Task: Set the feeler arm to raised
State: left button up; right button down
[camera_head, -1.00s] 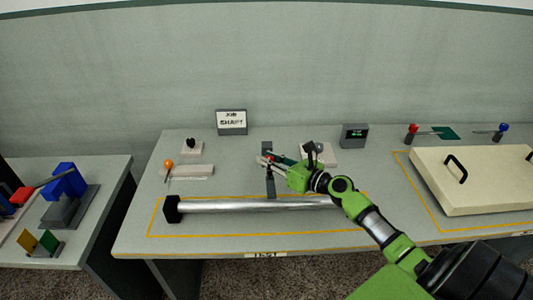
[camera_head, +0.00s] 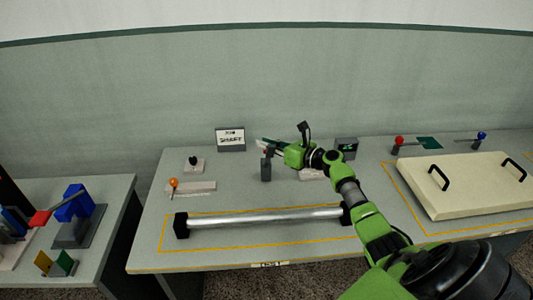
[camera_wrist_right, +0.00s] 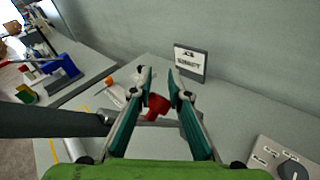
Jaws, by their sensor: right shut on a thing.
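The feeler arm's dark grey post (camera_head: 266,170) stands behind the metal shaft (camera_head: 265,219) in the head view. My right gripper (camera_head: 264,146) is at the top of this post, shut on the feeler arm's red knob (camera_wrist_right: 157,105), which shows between the fingertips in the right wrist view. A dark bar (camera_wrist_right: 50,122), which looks like the feeler arm, runs in from the left there. In the head view no bar reaches from the post down to the shaft; the arm's exact angle is partly hidden by my gripper. My left gripper is not in view.
A job sign (camera_head: 230,139) stands behind. An orange-knobbed lever (camera_head: 174,183) and a black knob (camera_head: 193,161) are to the left. A display box (camera_head: 346,147) is behind my right arm. A cream cover with handles (camera_head: 470,185) lies at right.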

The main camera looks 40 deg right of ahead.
jog(key=shift+w+d+f, duration=0.25)
jog(key=shift+f, duration=0.05)
jog(key=c, duration=2.5)
grip_release()
jog(key=shift+a+f, duration=0.1)
jog(key=shift+f, duration=0.2)
jog(key=o, duration=0.7)
jog(key=shift+d+f, duration=0.15)
jog(key=shift+d, duration=0.1)
jog(key=shift+o, duration=0.2)
jog(key=shift+w+d+f, duration=0.15)
jog(key=shift+d, duration=0.2)
jog(key=shift+s+a+r, duration=0.3)
jog(key=shift+a, duration=0.05)
jog(key=v, duration=1.1)
jog(key=shift+s+d, duration=0.25)
jog(key=shift+d, duration=0.15)
